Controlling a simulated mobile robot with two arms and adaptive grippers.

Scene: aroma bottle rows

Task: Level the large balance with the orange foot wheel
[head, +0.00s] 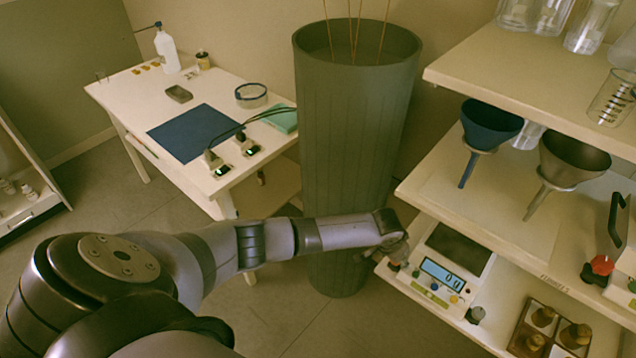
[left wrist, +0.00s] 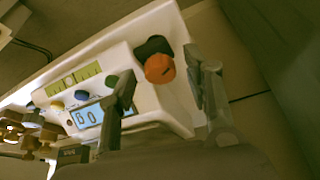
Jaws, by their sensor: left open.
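The large balance (head: 452,262) stands on the lower shelf, with a dark pan, a lit blue display (head: 443,274) and a yellow-green level strip (head: 429,294). In the left wrist view the balance (left wrist: 150,35) looks tilted, and its orange foot wheel (left wrist: 160,68) sits on a dark mount at the corner. My left gripper (head: 390,256) is at the balance's front left corner and covers the wheel in the head view. In the wrist view the left gripper (left wrist: 162,75) is open, its fingers on either side of the wheel; contact cannot be told. The level bubble's position is unclear.
A grey foot wheel (head: 475,315) is at the balance's front right. Funnels (head: 490,125) hang above. A tall green ribbed planter (head: 345,150) stands close behind my arm.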

